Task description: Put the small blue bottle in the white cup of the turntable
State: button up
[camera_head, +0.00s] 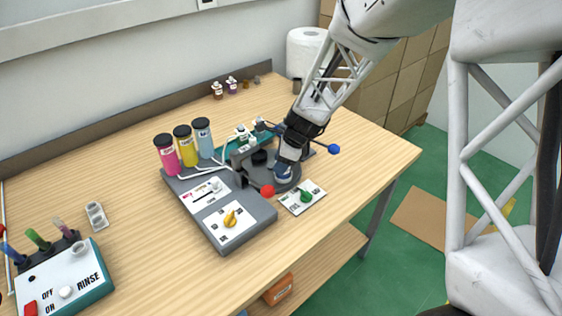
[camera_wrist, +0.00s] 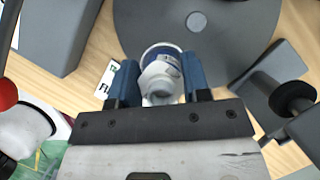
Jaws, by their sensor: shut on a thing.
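My gripper (camera_head: 287,160) points down over the dark grey turntable (camera_wrist: 225,25). In the wrist view, the blue fingers of my gripper (camera_wrist: 158,76) are shut on the small blue bottle (camera_wrist: 159,82), which has a whitish top. The bottle lines up with the round white rim of the white cup (camera_wrist: 149,50), at the near edge of the turntable. Blue shows inside that rim. I cannot tell whether the bottle rests on the cup floor or hangs just above it. In the head view, the fingers and arm mostly hide the bottle and cup.
A grey machine (camera_head: 245,215) with pink, yellow and light blue canisters (camera_head: 184,145) stands left of the turntable. A panel with a green knob (camera_head: 305,195) lies in front. A rinse unit (camera_head: 75,275) is at front left. Small bottles (camera_head: 217,90) stand at the back.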

jog(key=o, duration=0.9)
jog(key=shift+f, duration=0.1)
jog(key=shift+r, duration=0.2)
jog(key=v, duration=1.2)
